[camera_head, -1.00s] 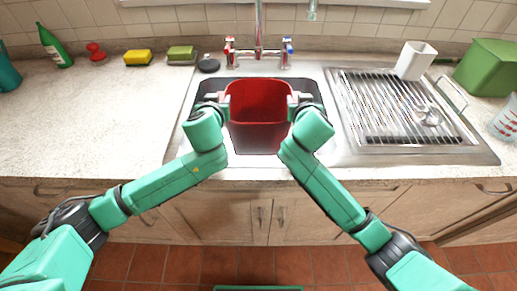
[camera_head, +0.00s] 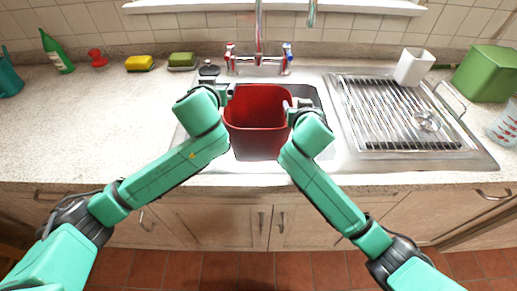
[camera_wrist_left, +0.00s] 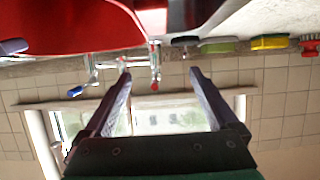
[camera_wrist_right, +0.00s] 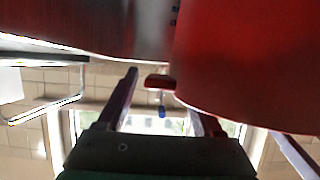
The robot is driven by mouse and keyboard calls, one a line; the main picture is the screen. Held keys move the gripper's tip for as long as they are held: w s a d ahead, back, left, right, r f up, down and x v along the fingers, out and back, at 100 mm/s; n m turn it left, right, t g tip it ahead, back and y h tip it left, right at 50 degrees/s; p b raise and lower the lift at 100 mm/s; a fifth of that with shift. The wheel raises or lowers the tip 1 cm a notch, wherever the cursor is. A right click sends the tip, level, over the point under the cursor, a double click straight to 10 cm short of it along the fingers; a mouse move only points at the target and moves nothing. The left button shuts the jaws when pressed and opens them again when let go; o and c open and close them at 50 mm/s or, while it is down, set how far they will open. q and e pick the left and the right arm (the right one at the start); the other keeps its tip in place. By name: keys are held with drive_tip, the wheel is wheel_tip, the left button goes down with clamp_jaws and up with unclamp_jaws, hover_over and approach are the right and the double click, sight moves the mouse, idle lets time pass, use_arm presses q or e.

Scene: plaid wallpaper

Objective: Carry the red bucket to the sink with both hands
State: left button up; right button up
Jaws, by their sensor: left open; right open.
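The red bucket (camera_head: 258,138) stands upright in the sink (camera_head: 318,95), below the tap. Its rim shows between my two grippers. My left gripper (camera_head: 227,92) is open at the bucket's left rim; in the left wrist view its spread fingers (camera_wrist_left: 158,75) are empty, with the red bucket (camera_wrist_left: 70,25) beyond them at the upper left. My right gripper (camera_head: 293,106) is open at the right rim. In the right wrist view its fingers (camera_wrist_right: 165,80) are apart, and the bucket wall (camera_wrist_right: 250,65) fills the right side. Whether either gripper touches the bucket is unclear.
The tap (camera_head: 258,50) rises behind the bucket. Sponges (camera_head: 139,63), a red object and a green bottle (camera_head: 56,50) line the back left.

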drive_tip(key=o, duration=0.4)
use_arm(q)
wheel_tip(320, 180, up, 4)
drive_tip(key=shift+f, duration=0.1)
use_arm(e)
drive_tip(key=shift+r, duration=0.1)
wheel_tip(320, 180, up, 10)
idle(0.3)
